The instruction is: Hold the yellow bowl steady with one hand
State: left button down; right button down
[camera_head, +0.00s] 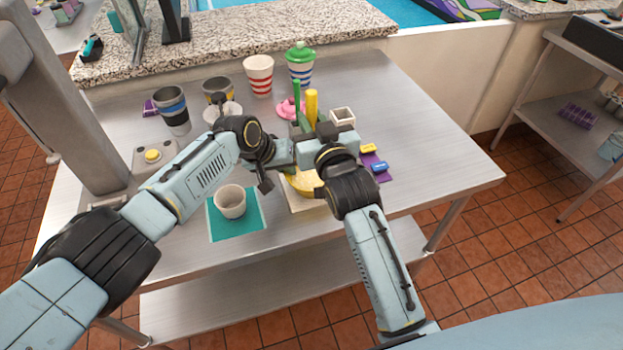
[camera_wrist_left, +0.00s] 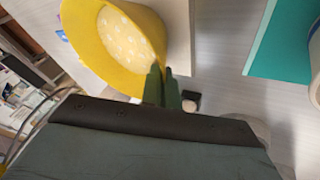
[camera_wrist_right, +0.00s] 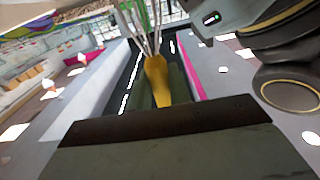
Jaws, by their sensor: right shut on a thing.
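The yellow bowl (camera_head: 303,183) sits on a pale board (camera_head: 303,204) near the table's front, partly hidden by my arms. In the left wrist view the bowl (camera_wrist_left: 88,50) shows its dotted pale inside. My left gripper (camera_wrist_left: 162,72) is at the bowl's rim, its two green fingers close together; whether they pinch the rim is unclear. In the head view these fingertips are hidden behind my wrist. My right gripper (camera_wrist_right: 160,80) is shut on a whisk (camera_wrist_right: 156,68) by its yellow handle, with the wires pointing away from me.
A beige cup (camera_head: 230,202) stands on a teal mat (camera_head: 250,228) left of the bowl. Striped cups (camera_head: 258,75) and grey tumblers (camera_head: 172,110) stand at the back. A purple mat (camera_head: 380,173) with small blocks lies at right. The table's right end (camera_head: 450,165) is clear.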

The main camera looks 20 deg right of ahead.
dwell(0.4)
pick_arm(q)
jog(key=c, duration=1.6)
grip_release()
jog(key=shift+r, duration=0.1)
jog(key=v, duration=1.2)
